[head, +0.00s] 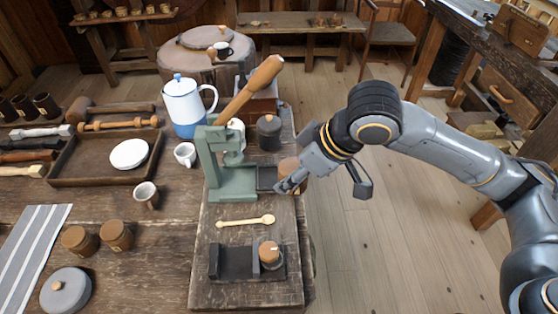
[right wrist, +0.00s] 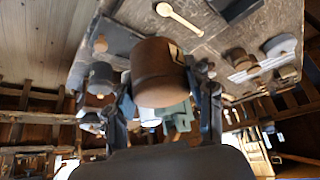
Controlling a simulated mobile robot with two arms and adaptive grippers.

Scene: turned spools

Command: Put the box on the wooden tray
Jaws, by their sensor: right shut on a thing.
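My right gripper (head: 290,184) is at the right edge of the wooden bench, beside the green press. In the right wrist view, the gripper (right wrist: 165,100) is shut on a brown round box (right wrist: 160,70) with a small pale label. In the head view the box (head: 290,167) is partly hidden by the gripper. The wooden tray (head: 105,181) lies at the left of the table, apart from the gripper. My left gripper is not in view.
The green press (head: 212,165) with its wooden handle, a white-blue pot (head: 182,108) and a white mug (head: 185,154) stand between box and tray. A dark canister (head: 269,132) is behind the gripper. Two brown canisters (head: 80,241) stand at front left. The tray's left part looks clear.

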